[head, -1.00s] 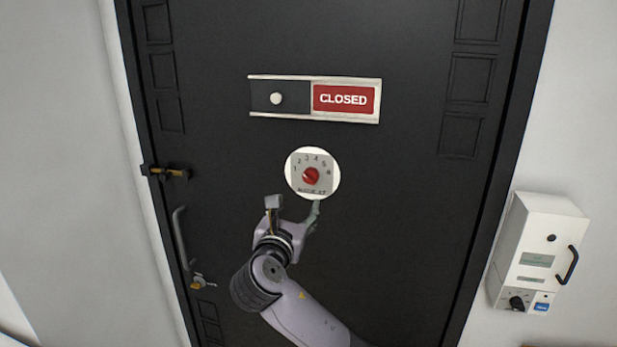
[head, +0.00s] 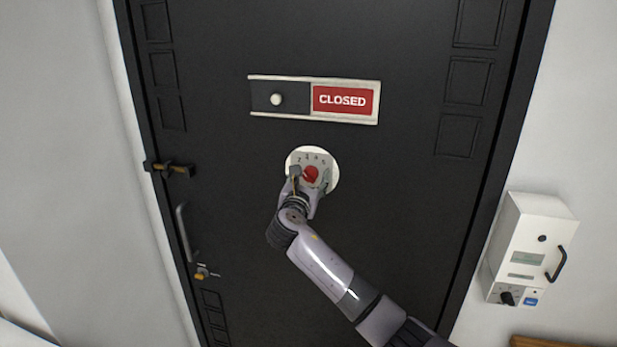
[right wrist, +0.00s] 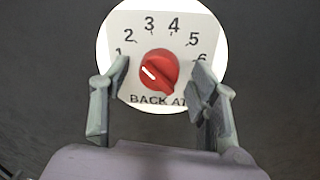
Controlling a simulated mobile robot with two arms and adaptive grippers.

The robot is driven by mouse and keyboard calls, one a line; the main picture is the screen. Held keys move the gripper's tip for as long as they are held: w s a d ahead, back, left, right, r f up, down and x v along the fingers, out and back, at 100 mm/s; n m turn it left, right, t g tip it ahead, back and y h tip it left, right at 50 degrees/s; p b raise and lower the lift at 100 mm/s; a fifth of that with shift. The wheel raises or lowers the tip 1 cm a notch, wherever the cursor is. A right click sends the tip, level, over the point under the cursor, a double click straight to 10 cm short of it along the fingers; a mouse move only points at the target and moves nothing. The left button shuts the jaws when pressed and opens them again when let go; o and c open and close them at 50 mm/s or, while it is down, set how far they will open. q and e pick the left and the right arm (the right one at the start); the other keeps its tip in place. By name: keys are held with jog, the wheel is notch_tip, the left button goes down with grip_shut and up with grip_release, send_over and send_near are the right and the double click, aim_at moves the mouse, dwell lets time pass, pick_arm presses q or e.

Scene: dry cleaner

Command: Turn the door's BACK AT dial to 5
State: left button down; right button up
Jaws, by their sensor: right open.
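The BACK AT dial is a red knob (head: 311,173) on a pale round plate (head: 318,158) on the black door. In the right wrist view the knob (right wrist: 158,66) has a short white mark on its left side, slanting up-left toward the 1–2 side of the scale. Numbers 1 to 6 arc over it; the 1 and 6 are partly covered by my fingers. My right gripper (head: 309,179) is open at the dial, one finger on each side of the knob, with visible gaps in the right wrist view (right wrist: 160,78). My left gripper is not in view.
A sliding sign (head: 346,99) reading CLOSED is above the dial. A latch (head: 169,169), a pull handle (head: 184,232) and a small lock (head: 202,273) line the door's left side. A white wall box (head: 532,245) hangs right of the door frame.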

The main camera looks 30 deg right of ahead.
jog(key=c, duration=1.2)
jog(key=shift+o, duration=0.2)
jog(key=shift+f, duration=0.1)
jog(key=m+b, duration=0.3)
jog(key=shift+f+m, duration=0.2)
jog(key=shift+m, duration=0.1)
jog(key=m+b, duration=0.3)
jog(key=shift+m, duration=0.4)
jog(key=m+h+b, duration=0.1)
jog(key=m+b, duration=0.5)
jog(key=shift+f+m, duration=0.15)
jog(key=shift+m, duration=0.25)
jog(key=shift+m+b, duration=1.85)
jog(key=shift+m, duration=0.35)
